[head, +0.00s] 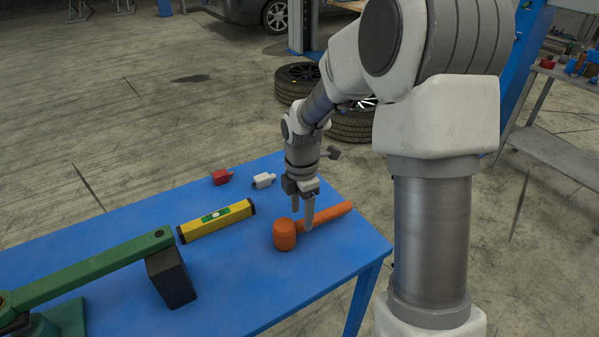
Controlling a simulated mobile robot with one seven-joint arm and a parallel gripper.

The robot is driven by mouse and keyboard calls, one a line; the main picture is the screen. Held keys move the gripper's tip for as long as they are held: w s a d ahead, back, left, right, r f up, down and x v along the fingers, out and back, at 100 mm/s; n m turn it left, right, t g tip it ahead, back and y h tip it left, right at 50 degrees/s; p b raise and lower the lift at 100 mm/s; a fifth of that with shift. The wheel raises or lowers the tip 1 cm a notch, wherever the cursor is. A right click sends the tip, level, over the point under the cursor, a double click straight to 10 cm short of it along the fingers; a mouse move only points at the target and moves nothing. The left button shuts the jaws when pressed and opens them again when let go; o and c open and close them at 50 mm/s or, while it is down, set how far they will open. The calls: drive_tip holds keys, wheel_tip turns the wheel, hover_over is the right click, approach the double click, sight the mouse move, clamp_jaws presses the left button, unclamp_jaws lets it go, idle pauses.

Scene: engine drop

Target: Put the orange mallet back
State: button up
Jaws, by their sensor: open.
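The orange mallet (285,235) lies on the blue table (335,262), with its round head toward the left and its handle running up to the right. My gripper (302,219) points down over the mallet, its fingers apart. One finger comes down in front of the handle close to the head, and the other shows behind it. The fingers appear to be on either side of the handle; I cannot tell whether they touch it.
A yellow level (216,221) lies left of the mallet. A red part (221,177) and a white part (263,181) lie near the far edge. A green arm with a dark block (170,277) stands at the left. Tyres (352,127) are on the floor beyond.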

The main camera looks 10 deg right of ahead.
wheel_tip(320, 180, up, 14)
drive_tip(key=f+p, duration=0.1)
drive_tip(key=p, duration=0.1)
drive_tip(key=s+r+m+t, duration=0.2)
drive_tip(key=s+r+m, duration=0.2)
drive_tip(key=s+m, duration=0.6)
drive_tip(key=s+r+m+t+p, duration=0.1)
drive_tip(key=s+r+m+t, duration=0.2)
drive_tip(key=s+m, duration=0.7)
drive_tip(key=shift+s+d+r+m+t, duration=0.3)
drive_tip(key=shift+r+m, duration=0.2)
drive_tip(key=shift+r, duration=0.8)
